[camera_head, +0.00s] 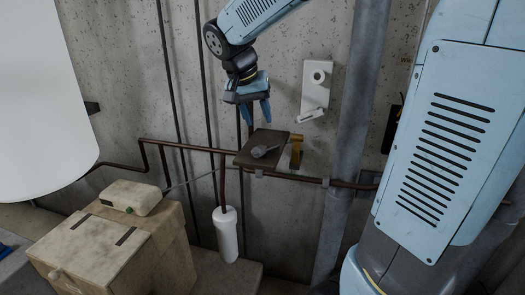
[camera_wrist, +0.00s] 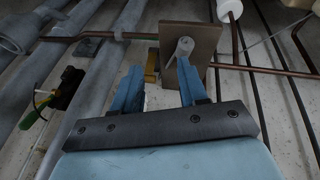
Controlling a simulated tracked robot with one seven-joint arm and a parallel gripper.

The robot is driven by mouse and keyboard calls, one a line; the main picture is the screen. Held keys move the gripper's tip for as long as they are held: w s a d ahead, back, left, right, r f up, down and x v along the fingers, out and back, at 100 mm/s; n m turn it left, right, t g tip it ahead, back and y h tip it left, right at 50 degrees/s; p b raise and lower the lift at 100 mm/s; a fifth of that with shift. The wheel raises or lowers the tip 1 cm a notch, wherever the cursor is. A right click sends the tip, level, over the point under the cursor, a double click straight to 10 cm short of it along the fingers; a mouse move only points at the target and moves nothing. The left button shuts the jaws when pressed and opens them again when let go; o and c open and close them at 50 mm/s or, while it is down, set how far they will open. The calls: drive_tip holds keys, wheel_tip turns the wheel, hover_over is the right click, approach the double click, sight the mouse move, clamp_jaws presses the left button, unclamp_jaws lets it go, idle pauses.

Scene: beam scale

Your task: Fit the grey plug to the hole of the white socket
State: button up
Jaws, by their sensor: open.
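The grey plug (camera_head: 264,150), with a rounded head, rests on a small brown shelf (camera_head: 244,160) on the wall. It also shows in the wrist view (camera_wrist: 185,46), beyond the right fingertip. The white socket (camera_head: 317,92) is a plate on the wall, right of and above the shelf, with a round collar (camera_head: 318,75) near its top and a ledge at its foot. I cannot clearly make out the socket in the wrist view. My gripper (camera_head: 257,112) points down with its fingers apart and empty, above the plug and not touching it. It also shows in the wrist view (camera_wrist: 158,72).
A brass-coloured bracket (camera_head: 296,152) stands at the shelf's right end. A thick grey pipe (camera_head: 347,130) runs right of the socket. Brown pipes (camera_head: 190,147) cross the wall. A white cylinder (camera_head: 226,235) hangs below left. A beige box (camera_head: 110,245) stands lower left.

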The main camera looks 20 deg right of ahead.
drive_tip(key=m+h, duration=0.2)
approach(256, 148)
drive_tip(key=x, duration=0.7)
drive_tip(key=w+x, duration=0.1)
drive_tip(key=x, duration=0.2)
drive_tip(key=shift+d+f, duration=0.15)
drive_tip(key=shift+f, duration=0.05)
drive_tip(key=shift+c, duration=0.2)
drive_tip(key=c, duration=0.7)
drive_tip(key=shift+r, duration=0.15)
